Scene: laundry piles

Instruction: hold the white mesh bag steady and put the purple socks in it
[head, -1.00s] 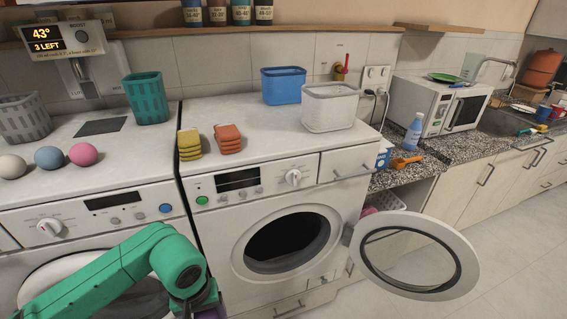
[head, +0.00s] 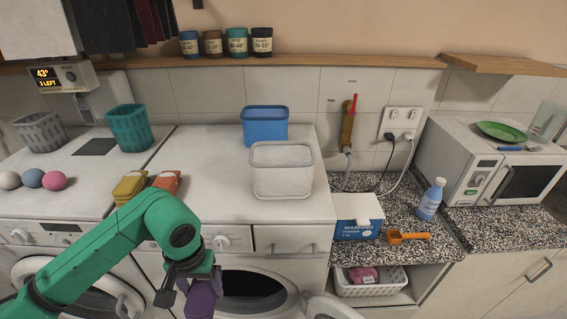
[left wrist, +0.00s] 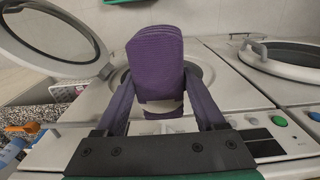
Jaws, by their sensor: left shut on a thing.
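The white mesh bag (head: 282,178) looks like an open-topped, upright box on the white machine top. My left gripper (head: 196,284) is shut on the folded purple socks (head: 204,301) and holds them in front of the machine, lower than the bag and left of it. In the left wrist view the purple socks (left wrist: 156,62) sit between the two fingers. The socks are apart from the bag. My right gripper is not in view.
A blue bin (head: 264,127) stands just behind the bag. Yellow cloths (head: 130,187) and orange cloths (head: 167,182) lie left of it. A blue-and-white box (head: 358,217) and an orange scoop (head: 407,237) are on the speckled counter to the right.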

